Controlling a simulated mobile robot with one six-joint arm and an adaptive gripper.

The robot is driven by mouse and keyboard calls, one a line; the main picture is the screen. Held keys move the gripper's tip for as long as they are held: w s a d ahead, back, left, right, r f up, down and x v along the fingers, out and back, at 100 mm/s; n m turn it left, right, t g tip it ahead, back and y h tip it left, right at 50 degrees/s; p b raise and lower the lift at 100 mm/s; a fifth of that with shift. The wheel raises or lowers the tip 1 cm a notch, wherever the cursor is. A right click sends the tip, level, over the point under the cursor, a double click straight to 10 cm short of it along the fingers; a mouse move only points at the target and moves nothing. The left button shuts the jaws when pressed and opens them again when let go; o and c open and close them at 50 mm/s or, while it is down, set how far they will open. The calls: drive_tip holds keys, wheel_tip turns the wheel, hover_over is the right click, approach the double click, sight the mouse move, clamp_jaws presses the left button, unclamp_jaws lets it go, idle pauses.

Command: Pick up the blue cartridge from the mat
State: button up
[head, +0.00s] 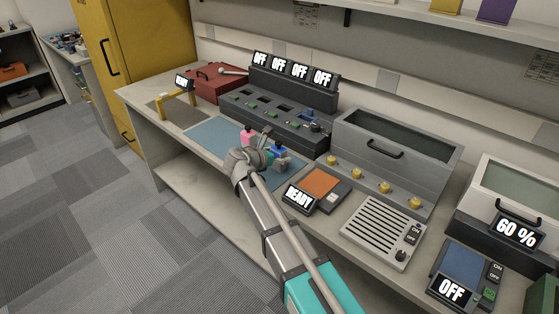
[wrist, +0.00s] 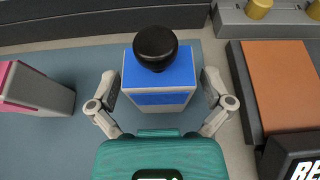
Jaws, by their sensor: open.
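The blue cartridge (wrist: 160,95) stands upright in the middle of the wrist view, with a black round knob (wrist: 155,47) on top and a pale grey body. My gripper (wrist: 159,88) is open, with one finger on each side of the cartridge and a small gap showing on both sides. In the head view the blue cartridge (head: 280,152) is just beyond my gripper (head: 270,158), partly hidden by it. The blue-grey mat (head: 208,134) lies under it on the bench.
A pink cartridge (wrist: 36,88) stands to the left on the mat. To the right is a device with an orange pad (head: 320,182) and a READY display (head: 299,198). Behind the mat is a dark console (head: 276,114) with several OFF displays. The mat's left part is clear.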

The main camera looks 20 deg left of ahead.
idle(0.4)
drive_tip(key=c, duration=1.1)
drive_tip(key=shift+r, duration=0.15)
drive_tip(key=shift+c, duration=0.2)
wheel_tip(320, 180, up, 3)
drive_tip(key=p, duration=0.2)
drive_tip(key=shift+f+p, duration=0.2)
drive_tip(key=shift+p, duration=0.2)
drive_tip(key=s+d+r+p, duration=0.1)
drive_tip(key=s+r+p, duration=0.9)
drive_tip(key=s, duration=0.4)
